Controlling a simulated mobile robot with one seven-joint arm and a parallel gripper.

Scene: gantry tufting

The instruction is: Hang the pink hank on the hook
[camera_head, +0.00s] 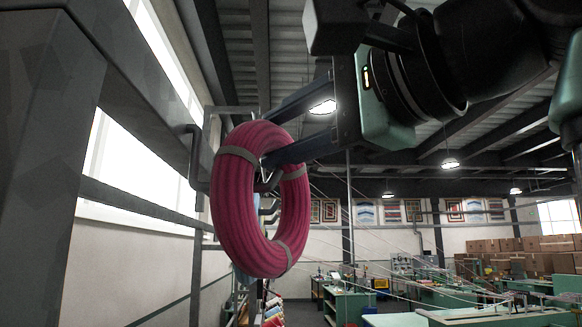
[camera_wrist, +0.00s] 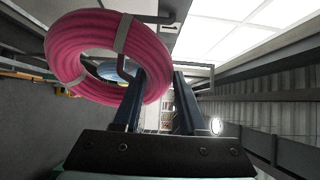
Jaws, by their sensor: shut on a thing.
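The pink hank (camera_head: 235,215) is a thick ring with grey bands, hanging nearly upright left of centre in the head view. My gripper (camera_head: 268,140) reaches in from the right, its two blue fingers shut on the ring's upper part. In the wrist view the hank (camera_wrist: 75,48) fills the upper left, its right side at the fingers (camera_wrist: 155,95). A dark bent hook (camera_head: 192,160) stands just left of the hank. A dark rod end (camera_head: 268,183) shows in the ring's opening; the wrist view also shows a bent rod (camera_wrist: 122,68) there. I cannot tell whether it passes through the ring.
A large grey beam and post (camera_head: 45,120) fill the left of the head view, with a horizontal rail (camera_head: 140,205) behind. Taut threads (camera_head: 380,230) run toward green work tables (camera_head: 350,305) at the lower right. Cardboard boxes (camera_head: 535,245) are stacked far right.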

